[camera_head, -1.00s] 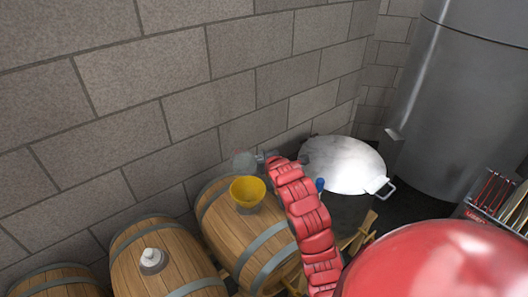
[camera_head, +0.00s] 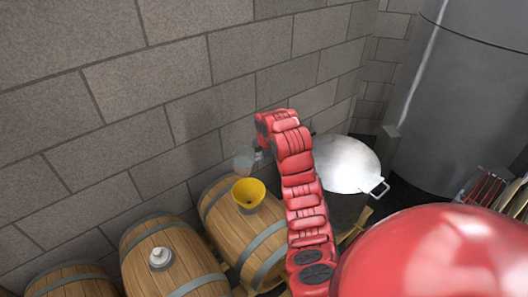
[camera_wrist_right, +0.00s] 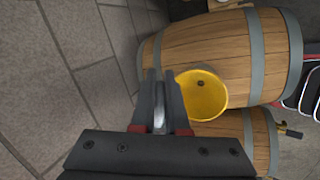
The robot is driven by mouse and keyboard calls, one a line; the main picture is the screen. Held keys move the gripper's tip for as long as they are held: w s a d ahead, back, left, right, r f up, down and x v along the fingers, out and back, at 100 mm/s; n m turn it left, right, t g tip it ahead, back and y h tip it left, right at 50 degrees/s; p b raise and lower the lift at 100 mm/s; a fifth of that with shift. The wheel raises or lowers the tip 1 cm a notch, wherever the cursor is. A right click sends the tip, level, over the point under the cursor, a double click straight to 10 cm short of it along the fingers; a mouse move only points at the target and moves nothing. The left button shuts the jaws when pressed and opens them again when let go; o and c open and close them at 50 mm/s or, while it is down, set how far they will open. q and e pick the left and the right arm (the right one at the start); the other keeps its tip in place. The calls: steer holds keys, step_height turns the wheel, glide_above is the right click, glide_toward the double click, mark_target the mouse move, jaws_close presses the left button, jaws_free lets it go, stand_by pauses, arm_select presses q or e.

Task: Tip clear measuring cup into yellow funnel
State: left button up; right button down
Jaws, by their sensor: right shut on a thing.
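The yellow funnel (camera_head: 249,192) stands mouth up on top of a wooden barrel (camera_head: 240,230). It also shows in the right wrist view (camera_wrist_right: 208,96), just right of my fingers, with a dark hole at its bottom. The clear measuring cup (camera_head: 243,161) is a faint see-through shape above and behind the funnel, against the wall. My right gripper (camera_head: 258,158) is beside it, partly hidden by my red arm. In the wrist view the right gripper (camera_wrist_right: 160,84) is shut on a thin pale grey piece. The cup's tilt and contents cannot be made out. My left gripper is out of view.
A stone block wall (camera_head: 180,110) runs close behind the barrels. A second barrel (camera_head: 165,260) with a white-topped bung (camera_head: 160,258) stands left. A lidded metal pot (camera_head: 346,163) stands right of my arm, before a big steel tank (camera_head: 450,110).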

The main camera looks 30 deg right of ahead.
steer(key=shift+r+g+p, duration=0.3)
steer(key=shift+g+p, duration=0.1)
steer(key=shift+p, duration=0.3)
steer(key=shift+w+r+g+p, duration=0.15)
steer(key=shift+g+p, duration=0.15)
steer(key=shift+p, duration=0.05)
steer(key=shift+a+g+y+p, duration=0.1)
steer(key=shift+g+y+p, duration=0.2)
steer(key=shift+p, duration=0.05)
steer(key=shift+r+g, duration=0.1)
steer(key=shift+g, duration=0.6)
steer(key=shift+y, duration=0.3)
steer(key=shift+g, duration=0.4)
steer(key=shift+p, duration=0.3)
